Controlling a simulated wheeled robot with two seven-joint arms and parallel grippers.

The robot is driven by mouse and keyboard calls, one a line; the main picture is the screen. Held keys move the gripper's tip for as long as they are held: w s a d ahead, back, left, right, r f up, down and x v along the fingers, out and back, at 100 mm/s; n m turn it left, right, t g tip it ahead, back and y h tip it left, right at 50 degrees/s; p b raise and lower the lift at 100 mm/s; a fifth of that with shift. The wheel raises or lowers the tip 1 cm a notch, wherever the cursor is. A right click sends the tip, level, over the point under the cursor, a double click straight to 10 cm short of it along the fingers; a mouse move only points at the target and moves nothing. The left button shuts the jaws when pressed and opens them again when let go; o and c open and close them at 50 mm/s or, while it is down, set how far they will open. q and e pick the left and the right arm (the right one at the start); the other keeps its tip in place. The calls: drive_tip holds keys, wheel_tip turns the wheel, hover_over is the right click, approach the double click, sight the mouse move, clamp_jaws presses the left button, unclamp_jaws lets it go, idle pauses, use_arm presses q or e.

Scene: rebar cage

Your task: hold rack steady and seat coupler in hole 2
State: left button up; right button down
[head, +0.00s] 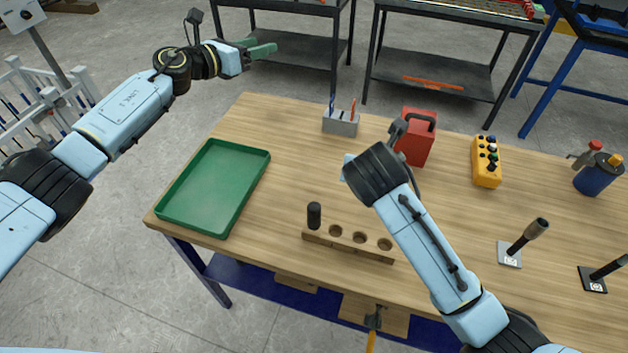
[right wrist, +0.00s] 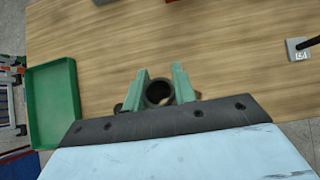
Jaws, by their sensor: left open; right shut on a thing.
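The wooden rack (head: 348,248) lies near the table's front edge, with a row of round holes. A dark coupler (head: 314,215) stands upright in its leftmost hole; the other holes in view look empty. My right gripper (right wrist: 159,90) is shut on a dark hollow coupler (right wrist: 159,93), seen end-on between its green fingers. In the head view my right arm hides this gripper and its coupler. I cannot tell how high the held coupler is over the rack. My left gripper (head: 263,50) is open and empty, beyond the table's far left edge, away from the rack.
A green tray (head: 262,165) lies at the table's left. A grey tool block (head: 341,127), red can (head: 416,150) and yellow button box (head: 486,168) stand at the back. Two plates with slanted posts (head: 509,260) are at right. Bare tabletop lies between tray and rack.

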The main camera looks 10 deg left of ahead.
use_arm(q)
drive_tip(key=s+d+f+m+g+h, duration=0.1)
drive_tip(key=s+d+f+m+g, duration=0.35)
drive_tip(key=d+m, duration=0.35)
drive_tip(key=m+g+y, duration=0.9)
drive_tip(key=m+y, duration=0.1)
drive_tip(key=m, duration=1)
approach(314, 214)
drive_tip(key=shift+w+d+f, duration=0.2)
drive_tip(key=shift+w+d, duration=0.85)
drive_tip(key=shift+s+a+f+m+t+y, duration=0.1)
drive_tip(key=shift+s+a+m+t+y, duration=0.15)
drive_tip(key=shift+y, duration=0.25)
drive_tip(key=shift+a+f+m+y, duration=0.1)
drive_tip(key=shift+f+m+y, duration=0.05)
drive_tip(key=shift+m+y, duration=0.15)
drive_tip(key=shift+s+f, duration=0.1)
drive_tip(key=shift+f, duration=0.25)
wheel_tip(314, 214, down, 11)
drive_tip(key=shift+a+f, duration=0.1)
